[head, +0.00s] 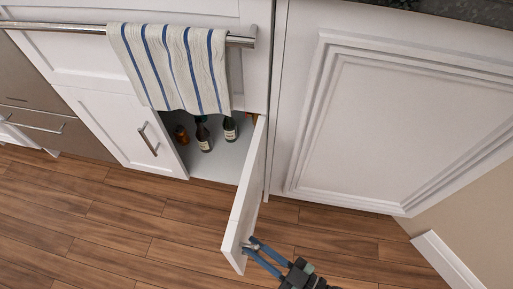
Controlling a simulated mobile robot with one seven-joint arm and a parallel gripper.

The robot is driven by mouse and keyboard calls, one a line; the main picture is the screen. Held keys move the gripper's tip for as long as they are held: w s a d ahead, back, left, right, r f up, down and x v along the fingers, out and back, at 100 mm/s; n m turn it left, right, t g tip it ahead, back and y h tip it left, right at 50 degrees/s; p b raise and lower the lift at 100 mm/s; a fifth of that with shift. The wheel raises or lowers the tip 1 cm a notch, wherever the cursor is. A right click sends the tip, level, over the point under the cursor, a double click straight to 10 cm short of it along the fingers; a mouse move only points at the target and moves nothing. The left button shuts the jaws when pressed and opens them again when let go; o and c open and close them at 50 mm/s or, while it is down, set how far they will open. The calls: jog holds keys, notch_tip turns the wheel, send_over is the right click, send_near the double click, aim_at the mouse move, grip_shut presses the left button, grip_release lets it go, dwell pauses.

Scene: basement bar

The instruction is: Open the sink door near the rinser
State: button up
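The white cabinet door (247,195) under the towel bar stands swung wide open, seen nearly edge-on, hinged at its right side. My gripper (248,244) is at the door's free end, low in the head view. Its two blue fingers are a little apart, with their tips at a small metallic piece, likely the handle. I cannot tell whether they are pressed on it. Inside the open cabinet (212,167) several bottles (203,138) stand on the pale floor. The rinser and the sink basin are not in view.
A striped towel (174,68) hangs from a metal bar (70,29) above the opening. A closed white door (122,127) with a handle is at left. A panelled cabinet side (400,110) is at right. Wooden floor (120,220) in front is clear.

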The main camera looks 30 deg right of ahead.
jog(key=shift+o, duration=0.7)
jog(key=p+v, duration=0.1)
jog(key=v, duration=1.2)
jog(key=shift+p, duration=0.3)
